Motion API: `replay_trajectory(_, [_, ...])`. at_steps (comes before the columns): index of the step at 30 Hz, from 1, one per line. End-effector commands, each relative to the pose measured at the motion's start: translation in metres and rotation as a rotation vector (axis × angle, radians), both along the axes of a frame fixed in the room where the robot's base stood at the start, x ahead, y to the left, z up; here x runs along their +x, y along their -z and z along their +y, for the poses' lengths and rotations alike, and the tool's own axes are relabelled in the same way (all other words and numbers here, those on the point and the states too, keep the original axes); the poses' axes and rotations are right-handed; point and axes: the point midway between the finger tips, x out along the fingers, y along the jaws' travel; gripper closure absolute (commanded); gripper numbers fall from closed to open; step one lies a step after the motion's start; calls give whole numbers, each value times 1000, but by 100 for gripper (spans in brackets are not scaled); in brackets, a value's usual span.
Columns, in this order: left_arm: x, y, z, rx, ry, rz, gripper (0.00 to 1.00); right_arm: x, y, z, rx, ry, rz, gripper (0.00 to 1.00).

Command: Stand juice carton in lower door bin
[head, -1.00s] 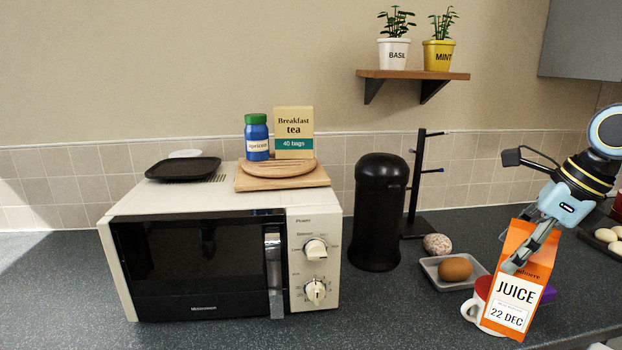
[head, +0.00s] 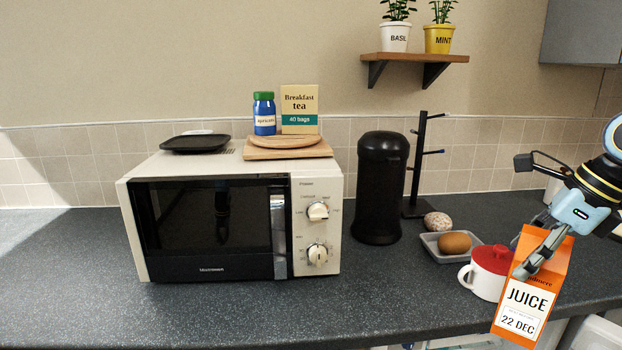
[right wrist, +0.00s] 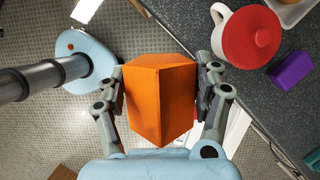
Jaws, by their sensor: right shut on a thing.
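The orange juice carton (head: 527,298) has a white label reading "JUICE 22 DEC". My right gripper (head: 540,255) is shut on its upper part and holds it slightly tilted, in front of the counter's front edge at the right. In the right wrist view the carton (right wrist: 160,100) sits between both fingers of my right gripper (right wrist: 160,92), with floor beneath and the counter to the right. The lower door bin cannot be made out for certain; pale shapes show below the counter edge in the head view. My left gripper is out of view.
A white mug with a red lid (head: 487,270) stands just left of the carton. A tray (head: 430,243) with an egg-like brown item, a black canister (head: 380,190), a mug stand (head: 418,170) and a microwave (head: 230,235) stand on the counter (head: 390,290). A purple block (right wrist: 292,70) lies near the mug.

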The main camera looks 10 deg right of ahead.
Motion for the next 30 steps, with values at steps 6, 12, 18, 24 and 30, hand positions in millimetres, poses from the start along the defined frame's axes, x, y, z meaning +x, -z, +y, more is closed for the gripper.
replay_trajectory(6, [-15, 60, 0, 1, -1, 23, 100, 0, 60, 0, 0, 0, 1, 91])
replay_trajectory(12, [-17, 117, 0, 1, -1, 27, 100, 0, 120, 0, 0, 0, 9, 91])
replay_trajectory(18, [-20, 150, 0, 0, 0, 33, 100, -1, 156, 0, 0, -1, 15, 91])
replay_trajectory(24, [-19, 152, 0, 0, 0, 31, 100, -1, 158, 0, 0, -1, 15, 91])
replay_trajectory(30, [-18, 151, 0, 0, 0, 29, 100, -1, 157, 0, 0, -1, 15, 91])
